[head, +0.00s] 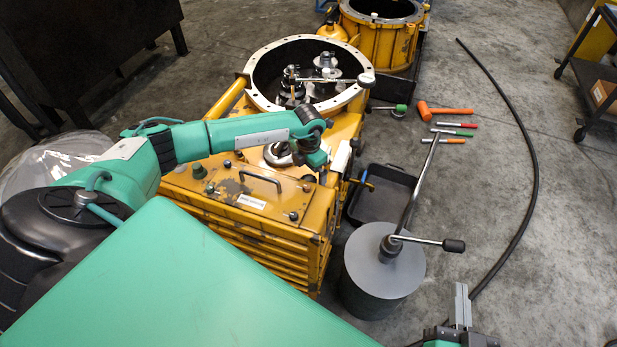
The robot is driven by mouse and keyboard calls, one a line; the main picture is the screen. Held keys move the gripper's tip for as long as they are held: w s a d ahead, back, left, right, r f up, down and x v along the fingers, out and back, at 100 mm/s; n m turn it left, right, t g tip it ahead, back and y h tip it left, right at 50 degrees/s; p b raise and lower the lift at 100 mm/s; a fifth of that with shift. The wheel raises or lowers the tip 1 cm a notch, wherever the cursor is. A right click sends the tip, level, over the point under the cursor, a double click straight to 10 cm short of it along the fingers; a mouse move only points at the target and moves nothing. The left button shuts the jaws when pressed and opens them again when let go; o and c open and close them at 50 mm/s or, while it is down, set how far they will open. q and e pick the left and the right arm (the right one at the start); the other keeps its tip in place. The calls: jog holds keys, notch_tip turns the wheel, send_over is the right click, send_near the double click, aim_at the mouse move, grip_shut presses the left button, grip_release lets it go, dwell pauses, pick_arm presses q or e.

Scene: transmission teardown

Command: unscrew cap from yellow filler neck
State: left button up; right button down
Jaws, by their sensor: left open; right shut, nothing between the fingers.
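The yellow transmission housing (330,215) stands mid-frame. A slanted yellow tube (226,98) at its left side looks like the filler neck. A small dark piece at its upper end (242,77) may be the cap, but it is too small to be sure. My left arm reaches across the housing, and my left gripper (324,174) is over its right side, well apart from that tube. It is open; its fingers are mostly hidden behind the wrist. My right gripper (462,306) is shut and empty at the bottom edge, right of the housing, partly cut off.
A grey drum (365,285) with a long-handled tool stands right of the housing. A black tray (372,205) lies behind it. An orange mallet (447,111) and several hand tools lie on the floor. A black hose (530,150) curves along the right.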

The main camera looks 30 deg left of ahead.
aim_at(309, 177)
pick_arm(q)
notch_tip(309, 177, down, 3)
jog(key=shift+f+b, duration=0.1)
jog(key=shift+b, duration=0.75)
jog(key=shift+f, duration=0.15)
pick_arm(e)
notch_tip(309, 177, up, 10)
jog(key=w+d+t, duration=0.1)
jog(key=d+t, duration=0.1)
jog(key=t, duration=0.4)
jog(key=shift+d+f, duration=0.25)
jog(key=shift+d, duration=0.15)
pick_arm(q)
jog(key=c, duration=1.9)
jog(key=n+p, duration=0.2)
jog(key=n, duration=0.1)
jog(key=shift+r, duration=0.25)
jog(key=shift+f+n+p, duration=0.1)
jog(key=shift+n+p, duration=0.45)
jog(key=shift+n, duration=0.35)
jog(key=shift+f, duration=0.15)
pick_arm(e)
notch_tip(309, 177, up, 3)
jog(key=shift+w+r, duration=0.1)
pick_arm(q)
jog(key=shift+n, duration=0.3)
pick_arm(e)
jog(key=shift+r, duration=0.1)
